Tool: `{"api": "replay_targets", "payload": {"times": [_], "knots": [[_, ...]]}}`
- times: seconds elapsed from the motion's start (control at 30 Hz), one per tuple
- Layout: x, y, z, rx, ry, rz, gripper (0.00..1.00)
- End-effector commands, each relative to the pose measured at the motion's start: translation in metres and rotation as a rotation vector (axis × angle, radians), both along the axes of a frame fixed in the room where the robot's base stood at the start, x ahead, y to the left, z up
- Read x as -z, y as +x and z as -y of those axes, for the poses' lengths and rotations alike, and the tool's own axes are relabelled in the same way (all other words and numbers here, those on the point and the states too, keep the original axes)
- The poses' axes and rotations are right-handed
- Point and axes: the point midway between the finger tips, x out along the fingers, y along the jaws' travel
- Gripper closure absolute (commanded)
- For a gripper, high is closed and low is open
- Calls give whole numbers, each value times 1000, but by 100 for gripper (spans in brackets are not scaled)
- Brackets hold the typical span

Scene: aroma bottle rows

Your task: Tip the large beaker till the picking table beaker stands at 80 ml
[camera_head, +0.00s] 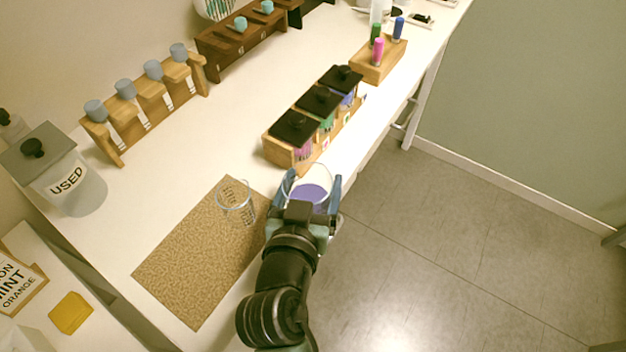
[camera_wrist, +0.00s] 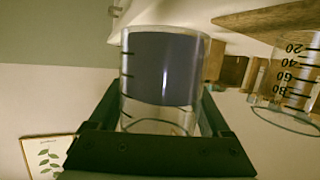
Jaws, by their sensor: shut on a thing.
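My gripper (camera_head: 312,190) is shut on the large beaker, a clear glass with purple liquid (camera_head: 309,195), held beyond the right edge of the cork mat (camera_head: 185,265). In the wrist view the picture is upside down; the large beaker (camera_wrist: 160,70) stands between the fingers (camera_wrist: 160,118), its liquid looking dark and lying roughly square to its walls. The picking table beaker (camera_head: 236,205) stands on the mat, left of my gripper. It looks clear and empty. Its 20 to 80 marks show in the wrist view (camera_wrist: 296,75), cut by the frame edge.
A wooden box with black-lidded jars (camera_head: 320,102) stands just beyond the large beaker. A vial rack (camera_head: 150,97) and a jar marked USED (camera_head: 72,180) stand at left. The table's right edge drops to open floor (camera_head: 470,260).

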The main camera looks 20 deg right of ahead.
Motion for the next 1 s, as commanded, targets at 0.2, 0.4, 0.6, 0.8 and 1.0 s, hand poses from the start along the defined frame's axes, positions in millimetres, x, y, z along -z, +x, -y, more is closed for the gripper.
{"api": "replay_targets", "payload": {"times": [0.2,0.4,0.6,0.8,1.0], "knots": [[-3,2,-4,-2,-47,-17,93],[-4,3,-6,-3,-91,-37,93],[-6,4,-8,0,-134,-56,93],[-7,5,-11,-2,-175,-74,93],[-7,6,-14,-2,-215,-93,93]]}}
